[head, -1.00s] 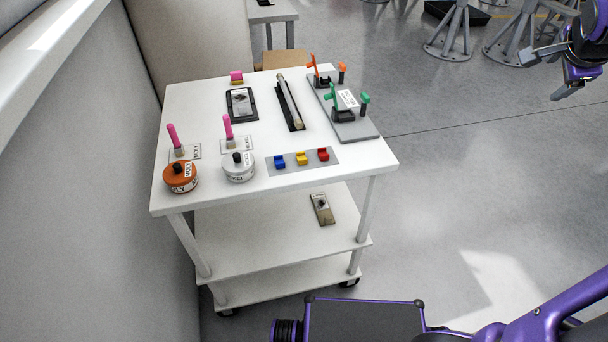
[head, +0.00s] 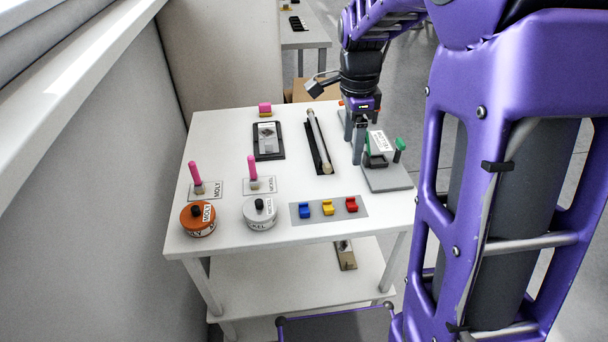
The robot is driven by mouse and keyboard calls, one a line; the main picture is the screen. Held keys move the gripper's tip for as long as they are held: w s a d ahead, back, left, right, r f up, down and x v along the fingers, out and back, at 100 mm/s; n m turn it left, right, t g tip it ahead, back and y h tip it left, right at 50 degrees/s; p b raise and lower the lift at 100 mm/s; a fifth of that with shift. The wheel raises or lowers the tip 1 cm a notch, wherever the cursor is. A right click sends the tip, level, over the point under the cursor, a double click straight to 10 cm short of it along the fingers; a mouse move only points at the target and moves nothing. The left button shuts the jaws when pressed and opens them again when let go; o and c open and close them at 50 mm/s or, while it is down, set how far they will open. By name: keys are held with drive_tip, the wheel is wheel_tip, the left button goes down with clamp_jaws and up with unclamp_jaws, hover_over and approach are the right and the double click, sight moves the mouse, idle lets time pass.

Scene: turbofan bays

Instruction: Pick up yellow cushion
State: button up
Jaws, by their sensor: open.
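The yellow cushion (head: 327,207) is a small block on a grey strip (head: 357,213) near the front of the white cart's top. It sits between a blue cushion (head: 305,211) and a red cushion (head: 351,204). My gripper (head: 354,150) is open, pointing down over the back right of the cart top. It is farther back than the yellow cushion and slightly to its right, beside the grey fixture plate (head: 388,179). Nothing shows between its fingers. My gripper and arm hide part of that plate and its orange parts.
An orange lidded pot (head: 198,220) and a white lidded pot (head: 260,214) stand left of the strip. Two pink-handled tools stand behind them. A black tray with a rod (head: 319,143) lies left of my gripper. A wall runs along the left. My arm fills the right side.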

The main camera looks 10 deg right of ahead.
drive_tip(key=a+f, duration=0.1)
drive_tip(key=a, duration=0.1)
drive_tip(key=b, duration=0.1)
hover_over(330, 208)
drive_tip(key=d, duration=0.1)
wheel_tip(330, 208, down, 12)
drive_tip(key=shift+d+r, duration=0.15)
drive_tip(key=shift+r, duration=0.1)
drive_tip(key=shift+a+f+b, duration=0.15)
drive_tip(key=shift+a+f, duration=0.05)
drive_tip(key=shift+f, duration=0.7)
drive_tip(key=shift+a+f+b, duration=0.1)
drive_tip(key=shift+a+f, duration=0.1)
drive_tip(key=shift+f, duration=0.7)
drive_tip(key=shift+a+f+b, duration=0.15)
drive_tip(key=shift+a+f, duration=0.05)
drive_tip(key=shift+f, duration=0.7)
clamp_jaws()
